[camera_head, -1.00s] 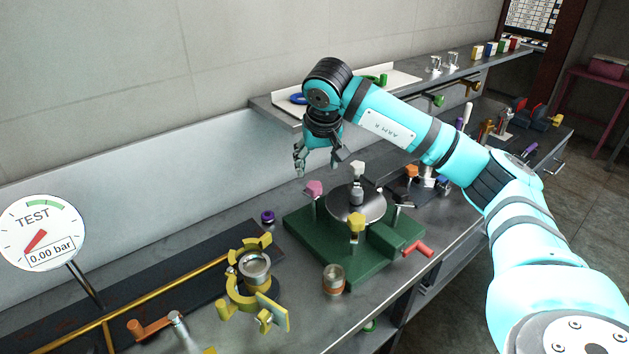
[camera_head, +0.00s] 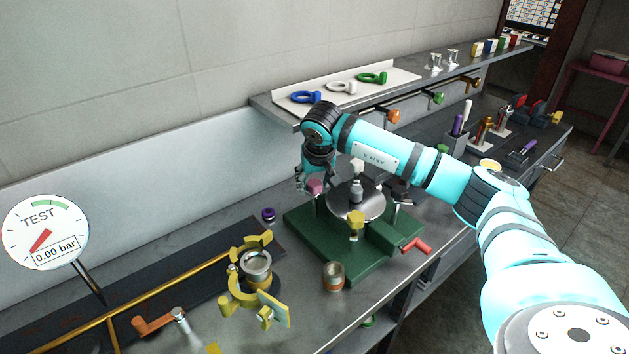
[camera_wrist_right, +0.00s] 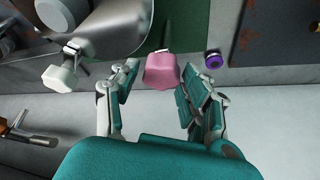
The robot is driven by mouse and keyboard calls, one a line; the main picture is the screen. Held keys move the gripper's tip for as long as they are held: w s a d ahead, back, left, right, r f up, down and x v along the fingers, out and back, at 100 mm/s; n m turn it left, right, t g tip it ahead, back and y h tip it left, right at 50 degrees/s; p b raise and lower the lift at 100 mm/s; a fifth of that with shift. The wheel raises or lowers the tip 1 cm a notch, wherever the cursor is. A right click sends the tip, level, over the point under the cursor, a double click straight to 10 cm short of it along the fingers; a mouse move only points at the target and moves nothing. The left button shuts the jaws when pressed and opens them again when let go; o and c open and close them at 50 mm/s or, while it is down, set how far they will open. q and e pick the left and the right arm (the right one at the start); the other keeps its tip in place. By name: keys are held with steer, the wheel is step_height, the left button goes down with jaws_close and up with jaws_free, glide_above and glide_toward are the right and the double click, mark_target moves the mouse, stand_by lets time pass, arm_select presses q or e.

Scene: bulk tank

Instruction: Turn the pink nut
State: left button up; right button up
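The pink nut (camera_head: 315,187) stands at the back left corner of the green fixture (camera_head: 330,250), beside the round metal plate. My right gripper (camera_head: 308,186) is lowered at the nut, with its fingers close around it. In the right wrist view the pink nut (camera_wrist_right: 161,71) lies between the two open fingers of my right gripper (camera_wrist_right: 158,85). The right-hand finger is very near the nut or touching it; I cannot tell which. A gap shows on the left side. The left gripper is in none of the views.
A white nut (camera_head: 357,165) and a yellow nut (camera_head: 355,224) stand around the plate (camera_head: 372,207). A purple ring (camera_head: 268,214) lies left of the fixture. A yellow clamp (camera_head: 240,290) and a small cup (camera_head: 333,277) are in front. A shelf (camera_head: 290,115) runs behind.

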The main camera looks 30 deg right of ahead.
steer(key=c, duration=0.8)
steer(key=n+y+b, duration=0.1)
steer(key=n, duration=0.1)
steer(key=shift+d+n+t, duration=0.1)
steer(key=shift+n+t, duration=0.2)
steer(key=shift+n, duration=0.1)
steer(key=shift+n+y+b, duration=0.4)
steer(key=shift+n+y, duration=0.2)
steer(key=shift+n, duration=0.9)
steer(key=shift+r+n, duration=0.1)
steer(key=shift+n, duration=0.2)
steer(key=o, duration=1.1)
steer(key=shift+o, duration=0.2)
